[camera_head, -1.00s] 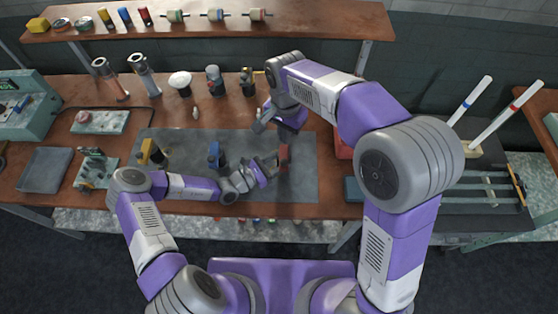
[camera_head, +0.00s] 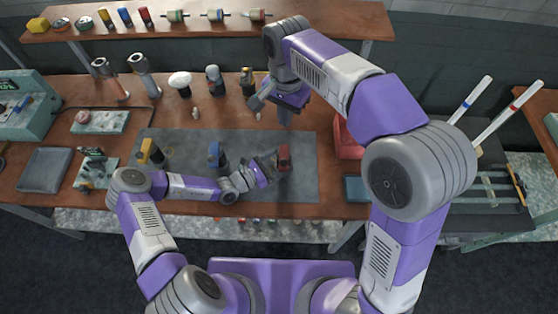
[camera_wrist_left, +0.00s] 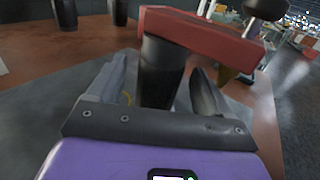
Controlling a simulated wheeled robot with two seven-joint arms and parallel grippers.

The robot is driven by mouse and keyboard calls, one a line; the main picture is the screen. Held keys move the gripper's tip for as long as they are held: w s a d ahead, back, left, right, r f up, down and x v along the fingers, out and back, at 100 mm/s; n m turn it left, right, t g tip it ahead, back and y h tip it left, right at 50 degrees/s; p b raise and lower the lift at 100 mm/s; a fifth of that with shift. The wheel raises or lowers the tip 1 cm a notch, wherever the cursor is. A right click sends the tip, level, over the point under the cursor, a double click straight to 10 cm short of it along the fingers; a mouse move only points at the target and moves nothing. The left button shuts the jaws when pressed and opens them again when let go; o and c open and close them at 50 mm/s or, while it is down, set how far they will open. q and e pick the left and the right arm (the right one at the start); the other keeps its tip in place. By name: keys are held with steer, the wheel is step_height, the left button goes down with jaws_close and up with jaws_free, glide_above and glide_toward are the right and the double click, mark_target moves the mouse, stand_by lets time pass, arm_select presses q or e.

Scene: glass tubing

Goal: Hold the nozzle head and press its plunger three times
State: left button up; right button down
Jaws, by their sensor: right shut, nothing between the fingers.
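The nozzle head (camera_head: 284,153) stands upright on the grey mat (camera_head: 305,190), with a red top bar and a black round body. In the left wrist view its red bar (camera_wrist_left: 200,33) runs across the top, and a black knob on a thin stem, seemingly the plunger (camera_wrist_left: 266,9), rises from the bar's right end. My left gripper (camera_head: 268,171) is at its body from the left.
Similar blue (camera_head: 215,153) and yellow (camera_head: 146,150) heads stand on the mat to the left. Several bottles, one white-topped (camera_head: 180,80), line the table's back. A red bin (camera_head: 346,140) is right of the mat. The mat's front strip is clear.

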arm_select(q)
steer(key=shift+a, duration=0.1)
steer(key=v, duration=1.2)
